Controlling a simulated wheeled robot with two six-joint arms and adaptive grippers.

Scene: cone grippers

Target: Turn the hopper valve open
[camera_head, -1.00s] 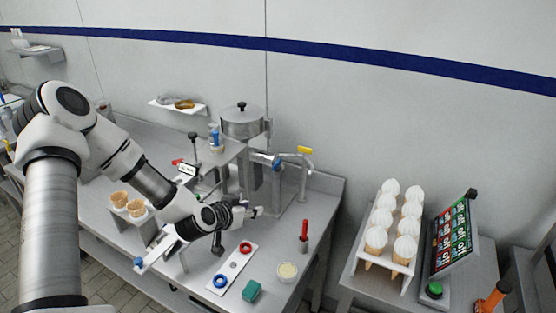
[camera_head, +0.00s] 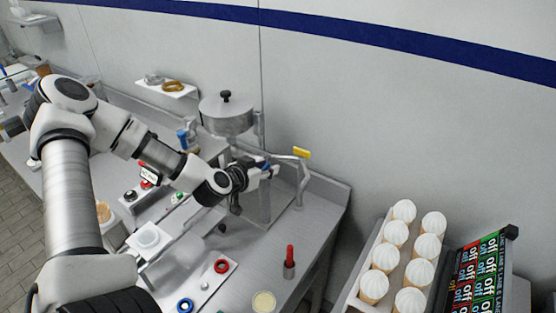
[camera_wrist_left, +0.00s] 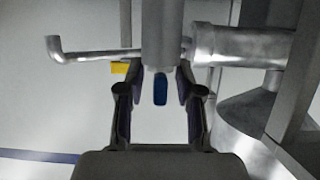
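The metal hopper (camera_head: 226,116), with a black-knobbed lid, stands against the wall in the head view. A blue valve handle (camera_head: 264,166) shows on its outlet, partly covered by my left gripper (camera_head: 272,171). In the left wrist view, the blue handle (camera_wrist_left: 160,88) hangs below a grey cylinder, between the two fingers of my left gripper (camera_wrist_left: 160,106). The fingers are spread, with a visible gap on each side of the handle. A yellow lever (camera_head: 301,153) sits on a bent pipe to the right. My right gripper is not in view.
A red-handled tool (camera_head: 290,261) stands upright on the counter, right of a plate with red and blue rings (camera_head: 221,267). A rack of white-topped cones (camera_head: 387,250) and a display panel (camera_head: 478,265) are at the right. A small wall shelf (camera_head: 166,90) is at the back.

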